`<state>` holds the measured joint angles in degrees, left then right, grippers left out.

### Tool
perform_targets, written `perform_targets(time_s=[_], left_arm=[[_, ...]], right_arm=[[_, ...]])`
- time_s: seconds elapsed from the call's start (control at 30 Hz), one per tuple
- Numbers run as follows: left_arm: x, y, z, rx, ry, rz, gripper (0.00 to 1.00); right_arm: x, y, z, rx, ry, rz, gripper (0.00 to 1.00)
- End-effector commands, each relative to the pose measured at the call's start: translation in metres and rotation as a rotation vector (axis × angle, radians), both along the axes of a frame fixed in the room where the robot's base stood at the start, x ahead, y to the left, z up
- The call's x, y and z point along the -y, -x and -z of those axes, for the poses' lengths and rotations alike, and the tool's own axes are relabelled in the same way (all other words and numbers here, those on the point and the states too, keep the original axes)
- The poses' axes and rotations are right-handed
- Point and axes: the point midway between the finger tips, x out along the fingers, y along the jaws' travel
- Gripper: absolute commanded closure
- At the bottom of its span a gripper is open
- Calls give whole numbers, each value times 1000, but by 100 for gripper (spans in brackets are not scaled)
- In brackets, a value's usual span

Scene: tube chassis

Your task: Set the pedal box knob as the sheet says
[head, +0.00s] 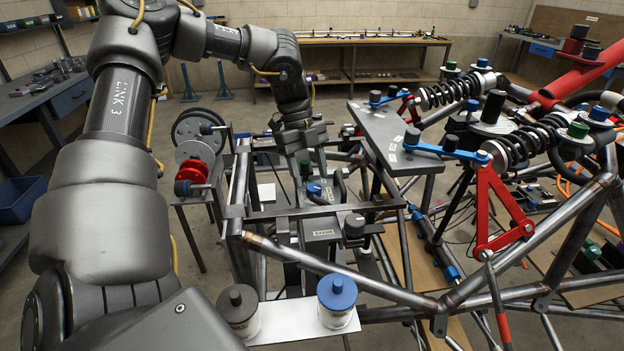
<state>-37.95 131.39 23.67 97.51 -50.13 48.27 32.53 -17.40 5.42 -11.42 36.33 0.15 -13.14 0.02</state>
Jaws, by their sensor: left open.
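My left gripper (310,180) hangs from my left arm over the pedal box, pointing down, with its fingers apart. A small blue knob (314,188) shows at its fingertips; I cannot tell whether they touch it. The grey pedal box (320,224) sits within the tube frame, with a small white label whose text is too small to read. A black-capped part (354,226) stands at its right side. A white sheet-like piece (267,193) lies left of the gripper; no writing on it is legible. My right gripper is not in view.
Dark steel tubes (340,275) surround the pedal box. A black-capped reservoir (239,308) and a blue-capped one (337,300) stand in front on a white plate (290,330). Red suspension arms (500,205) and coil springs (457,91) crowd the right. Reels (196,143) stand at left.

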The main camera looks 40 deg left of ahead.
Motion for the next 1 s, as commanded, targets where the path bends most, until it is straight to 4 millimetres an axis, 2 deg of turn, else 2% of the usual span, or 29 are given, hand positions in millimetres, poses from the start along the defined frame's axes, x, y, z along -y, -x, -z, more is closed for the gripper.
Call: perform_targets(time_s=[0.2,0.53,0.87,0.9,1.0], left_arm=[[8,1,20,-1,0,1,46],[10,1,23,0,0,1,46],[10,1,23,-1,0,1,88],[10,1,23,-1,0,1,91],[10,2,23,0,0,-2,91]], right_arm=[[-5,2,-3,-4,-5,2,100],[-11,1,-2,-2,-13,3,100],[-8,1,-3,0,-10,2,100],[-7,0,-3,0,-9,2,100],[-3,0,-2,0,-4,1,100]])
